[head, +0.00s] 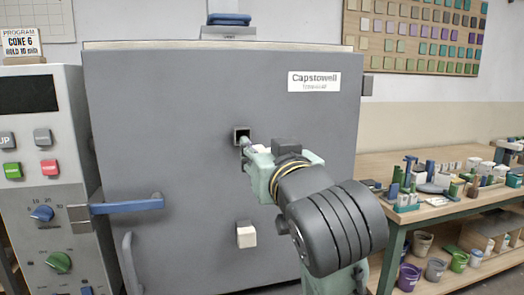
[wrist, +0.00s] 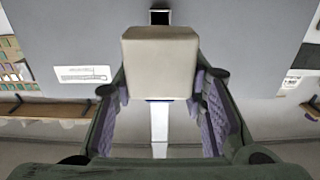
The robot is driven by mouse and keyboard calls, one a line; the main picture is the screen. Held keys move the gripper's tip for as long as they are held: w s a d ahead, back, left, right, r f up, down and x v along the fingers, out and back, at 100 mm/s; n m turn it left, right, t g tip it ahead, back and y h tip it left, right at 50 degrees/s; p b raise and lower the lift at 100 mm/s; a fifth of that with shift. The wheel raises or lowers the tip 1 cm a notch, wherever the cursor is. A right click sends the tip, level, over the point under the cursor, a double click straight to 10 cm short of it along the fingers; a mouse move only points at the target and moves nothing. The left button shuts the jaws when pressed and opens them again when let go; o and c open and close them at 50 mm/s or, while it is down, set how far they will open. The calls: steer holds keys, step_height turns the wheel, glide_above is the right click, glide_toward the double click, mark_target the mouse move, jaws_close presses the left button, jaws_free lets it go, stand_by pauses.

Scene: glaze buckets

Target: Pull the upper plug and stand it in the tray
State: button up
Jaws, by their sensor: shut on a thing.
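The upper plug (wrist: 160,63) is a cream block between my gripper's (wrist: 162,92) purple-padded fingers, which are shut on it. In the head view my gripper (head: 250,153) is close in front of the kiln door and mostly covers the plug. The upper hole (head: 242,133) in the door looks dark and open; a dark square opening (wrist: 160,17) also shows past the plug in the wrist view. I cannot tell how far the plug is from the door. A lower cream plug (head: 246,236) sits in the door. I cannot make out the tray for certain.
A workbench (head: 405,215) with many small pieces stands at right, with pots (head: 409,277) on its lower shelf. A blue door handle (head: 127,206) sticks out at left beside the control panel (head: 45,180). A colour-sample board (head: 420,35) hangs on the wall.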

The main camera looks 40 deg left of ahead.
steer(key=v, duration=0.8)
steer(key=shift+s+d, duration=0.2)
stand_by(1.0)
stand_by(0.5)
